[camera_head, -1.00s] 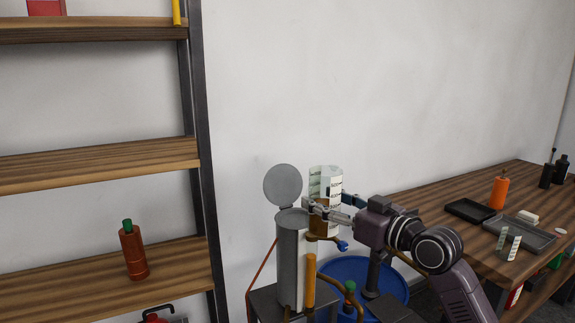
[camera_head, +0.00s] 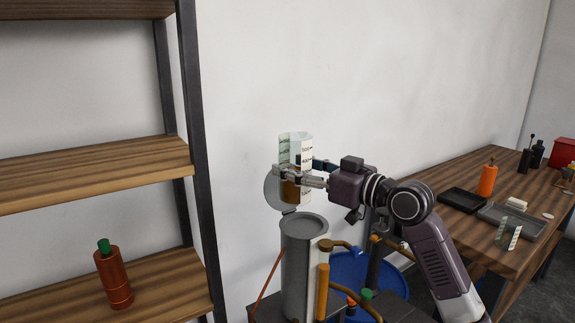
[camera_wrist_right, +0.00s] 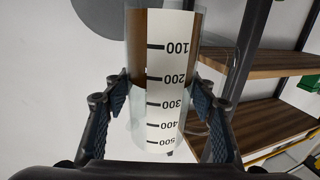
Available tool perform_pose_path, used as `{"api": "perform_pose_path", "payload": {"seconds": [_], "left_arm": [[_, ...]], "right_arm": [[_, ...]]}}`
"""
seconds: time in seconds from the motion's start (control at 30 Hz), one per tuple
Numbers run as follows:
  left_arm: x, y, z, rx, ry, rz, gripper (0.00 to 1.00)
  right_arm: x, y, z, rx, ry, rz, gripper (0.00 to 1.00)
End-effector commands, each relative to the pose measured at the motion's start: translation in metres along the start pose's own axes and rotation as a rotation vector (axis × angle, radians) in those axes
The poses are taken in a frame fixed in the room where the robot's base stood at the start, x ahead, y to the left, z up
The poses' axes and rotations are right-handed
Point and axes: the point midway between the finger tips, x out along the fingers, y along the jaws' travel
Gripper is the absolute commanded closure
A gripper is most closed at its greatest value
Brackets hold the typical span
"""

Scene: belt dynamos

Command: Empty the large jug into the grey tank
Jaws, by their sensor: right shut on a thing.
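The large jug (camera_head: 308,148) is clear, with a white graduated strip and brown liquid low inside. It looks about upright. My right gripper (camera_head: 299,178) is shut around it; in the right wrist view the jug (camera_wrist_right: 165,110) sits between both fingers, the liquid near the 100 to 200 marks. The grey tank (camera_head: 297,265) is a tall cylinder below the jug. Its round lid (camera_head: 272,188) stands open behind the jug, which partly covers it. The jug's base is above the tank's rim. My left gripper is not in view.
A blue drum (camera_head: 350,275) and brown pipes stand right of the tank. A wooden workbench (camera_head: 440,225) at right holds trays, an orange bottle (camera_head: 487,179) and a small graduated beaker (camera_head: 502,232). A shelf (camera_head: 100,170) at left holds a red-brown bottle (camera_head: 113,275).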

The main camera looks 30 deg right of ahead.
Motion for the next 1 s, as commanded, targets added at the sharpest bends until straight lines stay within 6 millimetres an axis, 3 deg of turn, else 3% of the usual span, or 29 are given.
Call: {"api": "perform_pose_path", "payload": {"seconds": [0.27, 0.47, 0.87, 1.0], "left_arm": [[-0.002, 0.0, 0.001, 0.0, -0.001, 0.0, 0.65], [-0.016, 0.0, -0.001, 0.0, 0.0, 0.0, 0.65], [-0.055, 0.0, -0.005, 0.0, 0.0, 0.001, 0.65], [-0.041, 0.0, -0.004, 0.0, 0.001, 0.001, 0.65]], "right_arm": [[-0.001, 0.0, -0.004, -0.003, 0.005, 0.002, 0.91], [-0.002, -0.006, 0.0, 0.088, -0.016, 0.0, 0.91], [-0.006, -0.023, 0.023, 0.387, -0.084, 0.0, 0.91], [-0.006, -0.024, 0.043, 0.41, -0.088, 0.001, 0.91]]}}
